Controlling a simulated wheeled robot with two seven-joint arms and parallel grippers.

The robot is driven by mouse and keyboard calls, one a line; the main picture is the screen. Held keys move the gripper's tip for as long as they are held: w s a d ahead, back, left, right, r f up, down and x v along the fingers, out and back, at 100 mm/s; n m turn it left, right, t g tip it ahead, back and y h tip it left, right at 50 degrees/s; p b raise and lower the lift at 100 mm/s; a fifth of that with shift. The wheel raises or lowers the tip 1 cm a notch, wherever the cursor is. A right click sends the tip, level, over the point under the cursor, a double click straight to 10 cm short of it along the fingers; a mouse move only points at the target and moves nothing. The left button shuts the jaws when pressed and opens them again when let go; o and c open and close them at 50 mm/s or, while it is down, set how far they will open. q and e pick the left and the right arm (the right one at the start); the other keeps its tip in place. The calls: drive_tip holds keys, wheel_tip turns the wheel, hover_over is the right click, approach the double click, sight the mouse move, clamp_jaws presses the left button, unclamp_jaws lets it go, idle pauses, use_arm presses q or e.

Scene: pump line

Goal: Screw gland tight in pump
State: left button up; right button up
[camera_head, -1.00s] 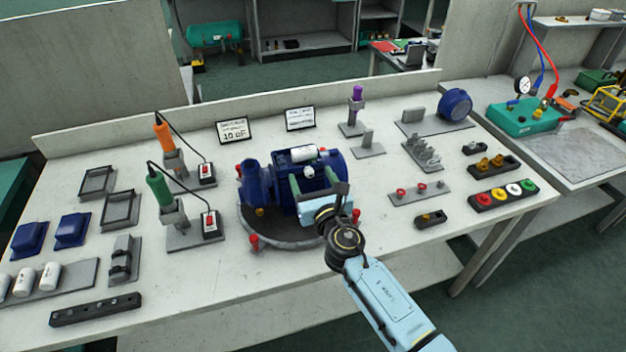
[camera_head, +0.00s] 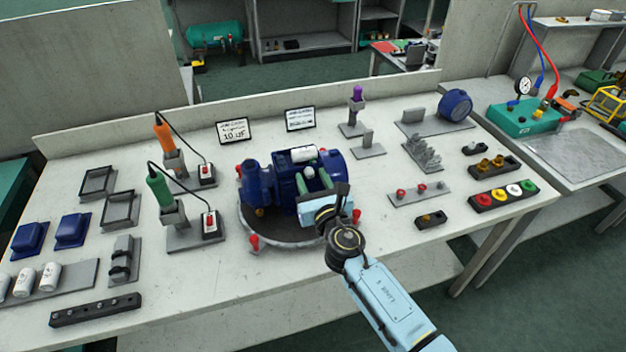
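The blue pump (camera_head: 255,185) lies on a round grey turntable (camera_head: 285,238) in the middle of the bench. A brass fitting (camera_head: 260,212) shows low on its left front; I cannot tell if it is the gland. My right gripper (camera_head: 311,178) is over the pump's near right side, its two green fingers pointing at the pump top. A small pale part shows between the fingertips; I cannot tell whether they grip it. Other brass fittings sit in a black holder (camera_head: 507,171) at the right, and a small black holder (camera_head: 430,218) has one. My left gripper is not in view.
A green screwdriver (camera_head: 159,187) and an orange screwdriver (camera_head: 163,131) stand in holders left of the pump. A rack with red pieces (camera_head: 419,196) and a tray of coloured caps (camera_head: 504,195) are at the right. Red posts (camera_head: 254,243) ring the turntable.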

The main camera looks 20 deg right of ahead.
drive_tip(key=n+p, duration=0.1)
drive_tip(key=n, duration=0.1)
drive_tip(key=shift+r+n, duration=0.15)
drive_tip(key=shift+n, duration=0.55)
drive_tip(key=shift+n+p, duration=0.95)
drive_tip(key=shift+n, duration=0.85)
drive_tip(key=shift+c, duration=0.4)
